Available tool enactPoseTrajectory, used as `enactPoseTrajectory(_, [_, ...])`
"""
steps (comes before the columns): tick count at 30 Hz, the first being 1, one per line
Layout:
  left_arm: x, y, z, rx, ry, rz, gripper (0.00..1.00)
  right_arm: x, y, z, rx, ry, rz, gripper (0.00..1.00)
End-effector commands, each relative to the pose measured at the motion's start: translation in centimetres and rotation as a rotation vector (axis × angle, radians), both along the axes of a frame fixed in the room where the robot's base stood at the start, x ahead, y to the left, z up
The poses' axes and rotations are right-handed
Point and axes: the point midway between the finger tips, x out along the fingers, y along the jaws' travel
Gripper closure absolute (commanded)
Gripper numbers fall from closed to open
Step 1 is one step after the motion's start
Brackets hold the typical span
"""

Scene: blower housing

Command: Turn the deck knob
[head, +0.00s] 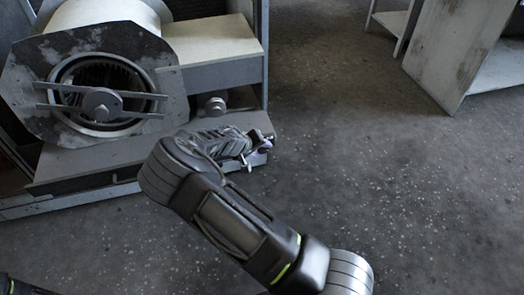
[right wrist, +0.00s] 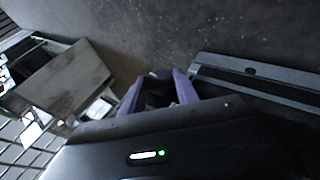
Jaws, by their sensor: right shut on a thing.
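The blower housing (head: 95,75) stands at the left of the head view, with its round fan opening facing me. Its low deck (head: 100,158) runs along the front. My right gripper (head: 264,146) is at the deck's right front corner, with purple fingertips. In the right wrist view the two purple fingers (right wrist: 158,92) stand on either side of a dark rounded piece, the deck knob (right wrist: 160,76), and are shut on it. In the head view the gripper and wrist hide the knob. My left gripper is out of view.
A round metal fitting (head: 215,106) sits behind my wrist, below the pale box (head: 215,55) of the housing. A worn cabinet panel (head: 455,50) stands at the upper right. The speckled floor (head: 400,190) between is clear.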

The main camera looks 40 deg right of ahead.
Motion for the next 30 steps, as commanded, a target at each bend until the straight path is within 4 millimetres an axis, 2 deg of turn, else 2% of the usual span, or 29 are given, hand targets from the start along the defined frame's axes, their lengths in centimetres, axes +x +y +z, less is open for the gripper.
enactPoseTrajectory(1, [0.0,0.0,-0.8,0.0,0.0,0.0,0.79,0.1,0.1,-0.5,-0.03,0.009,0.005,1.0])
enactPoseTrajectory(7, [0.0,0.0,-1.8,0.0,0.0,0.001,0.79,0.1,0.1,-0.4,-0.108,0.037,0.001,1.0])
enactPoseTrajectory(23, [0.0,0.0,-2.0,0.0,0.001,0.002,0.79,-0.1,0.1,-0.3,-0.138,0.052,-0.003,1.0])
enactPoseTrajectory(24, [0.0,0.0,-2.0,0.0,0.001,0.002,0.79,-0.1,0.1,-0.3,-0.137,0.052,-0.003,0.62])
enactPoseTrajectory(30, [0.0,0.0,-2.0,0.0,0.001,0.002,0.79,-0.1,0.1,-0.3,-0.137,0.052,-0.002,0.45])
